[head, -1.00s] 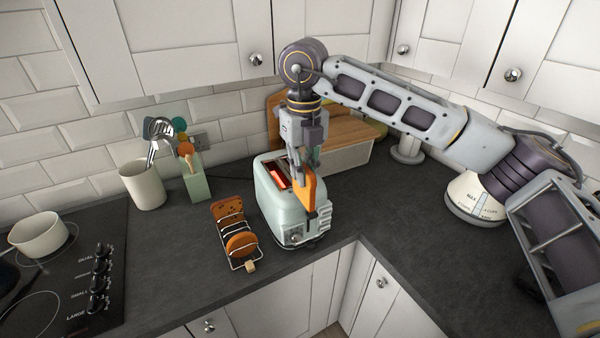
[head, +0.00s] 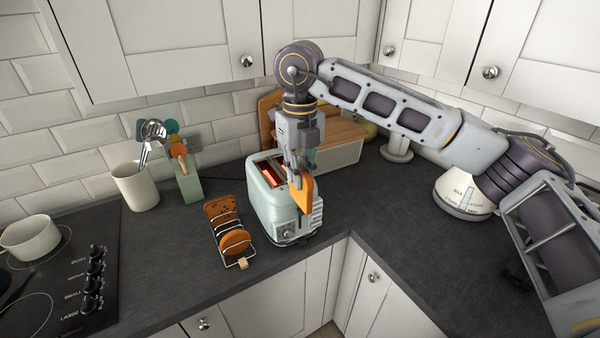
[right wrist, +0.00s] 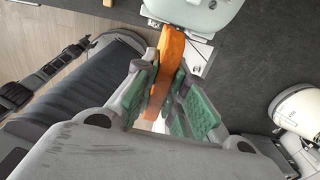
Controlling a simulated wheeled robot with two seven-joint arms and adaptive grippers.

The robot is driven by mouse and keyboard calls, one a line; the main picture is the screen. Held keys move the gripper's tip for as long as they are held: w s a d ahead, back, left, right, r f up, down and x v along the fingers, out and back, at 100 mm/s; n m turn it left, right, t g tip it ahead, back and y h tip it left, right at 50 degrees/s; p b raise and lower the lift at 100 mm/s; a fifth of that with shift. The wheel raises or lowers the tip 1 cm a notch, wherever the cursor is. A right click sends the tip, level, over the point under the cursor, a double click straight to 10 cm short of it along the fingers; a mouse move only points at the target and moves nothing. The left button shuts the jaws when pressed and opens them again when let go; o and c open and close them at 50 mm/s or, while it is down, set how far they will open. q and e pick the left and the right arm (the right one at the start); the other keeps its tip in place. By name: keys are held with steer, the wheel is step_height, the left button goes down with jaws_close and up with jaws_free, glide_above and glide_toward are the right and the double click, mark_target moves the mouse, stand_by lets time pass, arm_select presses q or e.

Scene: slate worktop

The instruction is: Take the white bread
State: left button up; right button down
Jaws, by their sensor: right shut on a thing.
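My right gripper (head: 300,180) points down beside the mint-green toaster (head: 267,210) and is shut on an orange-brown bread slice (head: 304,197). The slice hangs upright in front of the toaster's right side; I cannot tell whether it touches. In the right wrist view the slice (right wrist: 168,62) is pinched between green finger pads (right wrist: 160,98). No plainly white bread shows, and I cannot tell whether this slice is the white bread. The toaster's slots glow red. My left gripper is not in view.
A wire rack (head: 230,234) with brown slices stands left of the toaster. A utensil crock (head: 136,188), green block (head: 190,184) and hob (head: 70,265) are further left. A wooden-lidded bin (head: 335,154) is behind; a white scale-like item (head: 462,196) is right.

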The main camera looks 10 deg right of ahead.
steer(key=shift+r+p, duration=0.7)
steer(key=shift+r, duration=0.65)
steer(key=shift+r+p, duration=0.8)
steer(key=shift+r, duration=0.7)
steer(key=shift+r+p, duration=0.8)
steer(key=shift+r, duration=0.85)
